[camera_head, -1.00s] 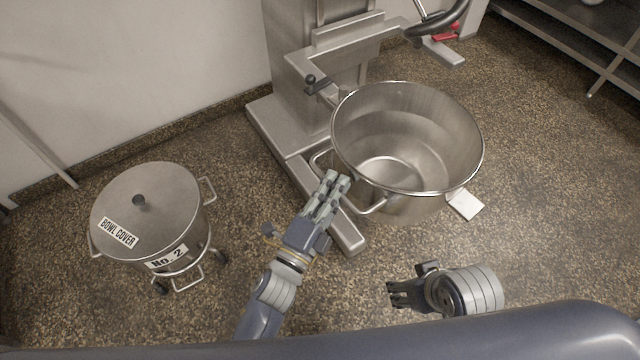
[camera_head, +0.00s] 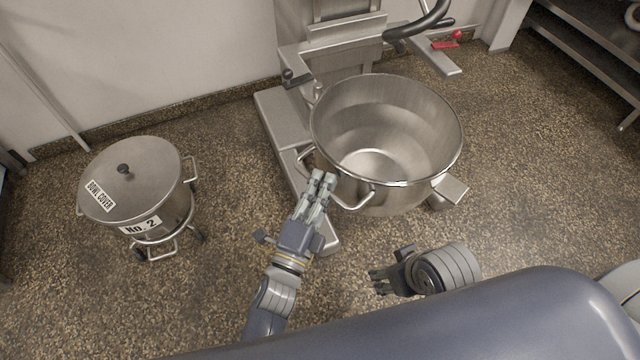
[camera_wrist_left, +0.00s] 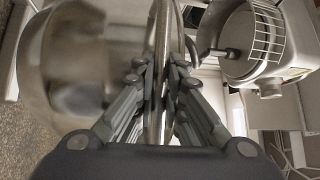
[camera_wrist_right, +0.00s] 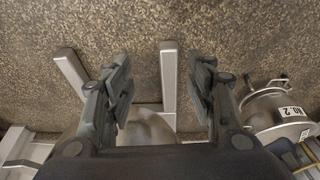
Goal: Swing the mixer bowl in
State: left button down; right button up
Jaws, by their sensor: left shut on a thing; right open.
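The mixer bowl (camera_head: 385,140) is a large, empty steel bowl with a rolled rim and bar handles, in front of the mixer stand (camera_head: 340,45). It sits over the stand's feet, offset from the fork arms at the column. My left gripper (camera_head: 322,178) is at the bowl's near left side, shut on its bar handle (camera_wrist_left: 160,70). The bowl's wall is blurred at the left of the left wrist view. My right gripper (camera_head: 380,283) is open and empty over the floor, in front of the bowl. Its two fingers stand apart in the right wrist view (camera_wrist_right: 160,85).
A lidded pot marked "BOWL COVER" and "NO. 2" (camera_head: 135,190) stands on a wheeled dolly at the left. A steel shelf (camera_head: 590,60) is at the far right. The stand's left foot (camera_head: 285,125) runs beside the bowl. The floor right of the bowl is clear.

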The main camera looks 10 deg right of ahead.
pick_arm(q)
jog(key=shift+f, duration=0.1)
jog(key=c, duration=1.7)
grip_release()
jog(key=shift+o, duration=0.2)
jog(key=shift+s, duration=0.1)
jog(key=v, duration=1.2)
